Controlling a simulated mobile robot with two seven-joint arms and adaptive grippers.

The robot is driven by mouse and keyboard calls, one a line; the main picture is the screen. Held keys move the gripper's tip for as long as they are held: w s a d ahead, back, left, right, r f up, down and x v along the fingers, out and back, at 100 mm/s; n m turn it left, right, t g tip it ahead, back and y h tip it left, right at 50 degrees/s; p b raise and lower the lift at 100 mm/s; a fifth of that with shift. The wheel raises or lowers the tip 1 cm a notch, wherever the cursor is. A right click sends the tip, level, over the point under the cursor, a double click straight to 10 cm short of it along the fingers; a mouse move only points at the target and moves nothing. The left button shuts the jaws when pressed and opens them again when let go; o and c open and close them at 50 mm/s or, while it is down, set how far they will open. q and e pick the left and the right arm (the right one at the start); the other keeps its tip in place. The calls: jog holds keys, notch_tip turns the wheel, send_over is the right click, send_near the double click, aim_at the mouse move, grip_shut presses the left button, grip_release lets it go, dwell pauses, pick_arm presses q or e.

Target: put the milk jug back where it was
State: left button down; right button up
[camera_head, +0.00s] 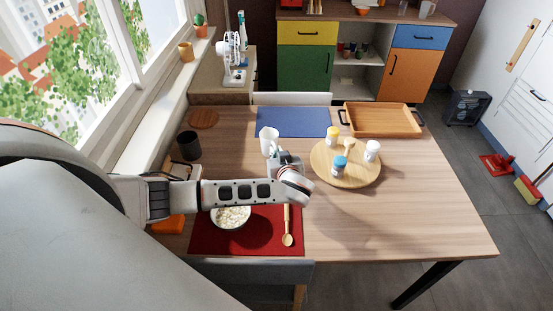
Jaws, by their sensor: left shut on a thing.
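The white milk jug (267,133) is at the middle left of the wooden table, near the front edge of the blue placemat (300,123). My left arm reaches in from the left, and its gripper (273,150) is shut on the jug. The jug looks upright. Its lower part is hidden by the gripper, so I cannot tell whether it touches the table. My right gripper is not in view.
A round board (335,177) with several small jars stands to the right, a wooden tray (400,132) behind it. A bowl of food (231,219) and a wooden spoon (287,238) lie on a red placemat (262,240). A dark cup (189,147) and round coaster (204,119) are at left.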

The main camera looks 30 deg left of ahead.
pick_arm(q)
jog(key=shift+f, duration=1.5)
jog(key=shift+f, duration=0.15)
jog(key=c, duration=2.2)
grip_release()
jog(key=v, duration=1.2)
jog(key=shift+b, duration=0.35)
